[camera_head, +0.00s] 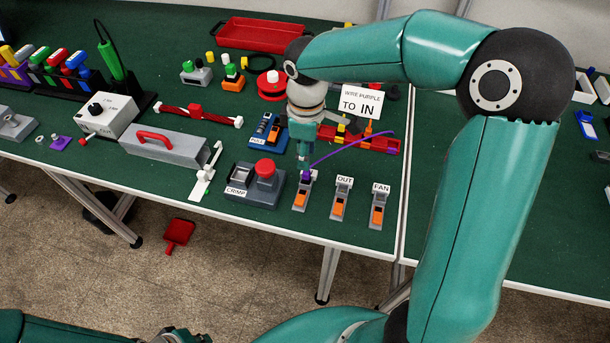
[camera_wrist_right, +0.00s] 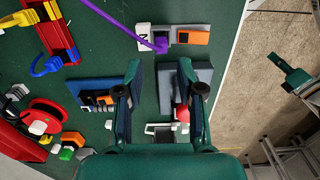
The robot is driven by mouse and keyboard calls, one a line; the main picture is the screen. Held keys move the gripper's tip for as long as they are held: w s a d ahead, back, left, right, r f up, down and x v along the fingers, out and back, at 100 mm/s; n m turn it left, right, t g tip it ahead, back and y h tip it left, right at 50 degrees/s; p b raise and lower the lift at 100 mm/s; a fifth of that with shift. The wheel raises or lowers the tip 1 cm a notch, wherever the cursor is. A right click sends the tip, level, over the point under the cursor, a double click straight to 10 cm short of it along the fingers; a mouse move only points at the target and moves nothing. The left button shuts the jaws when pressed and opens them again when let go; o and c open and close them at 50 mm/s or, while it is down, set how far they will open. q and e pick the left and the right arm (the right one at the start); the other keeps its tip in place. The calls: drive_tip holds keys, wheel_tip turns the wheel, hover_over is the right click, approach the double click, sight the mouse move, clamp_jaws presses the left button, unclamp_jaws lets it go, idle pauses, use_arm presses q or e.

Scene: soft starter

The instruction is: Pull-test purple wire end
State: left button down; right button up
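The purple wire (camera_head: 350,146) curves over the table, with its end (camera_head: 306,176) at the back of the leftmost terminal (camera_head: 300,198), which has an orange lever. In the right wrist view the purple end (camera_wrist_right: 161,45) sits at the terminal's opening beside the orange lever (camera_wrist_right: 193,37); how deep it goes cannot be told. My right gripper (camera_head: 303,152) points down just above and behind this terminal. In the wrist view its fingers (camera_wrist_right: 160,66) are apart with nothing between them, the wire end just beyond their tips. My left gripper (camera_head: 180,337) is barely visible at the bottom edge.
OUT (camera_head: 341,199) and FAN (camera_head: 379,207) terminals stand to the right. A CRIMP station (camera_head: 255,187) with a red button is close on the left, and a blue PULL block (camera_head: 264,135) behind it. A "WIRE PURPLE TO IN" sign (camera_head: 361,102) stands behind.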

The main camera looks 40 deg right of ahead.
sight(306, 172)
wheel_tip(306, 172, down, 6)
drive_tip(key=b, duration=0.4)
drive_tip(key=shift+s+f, duration=0.1)
clamp_jaws()
drive_tip(key=shift+r+p, duration=0.3)
drive_tip(key=shift+p, duration=0.1)
idle(5.3)
drive_tip(key=shift+f, duration=0.35)
idle(0.7)
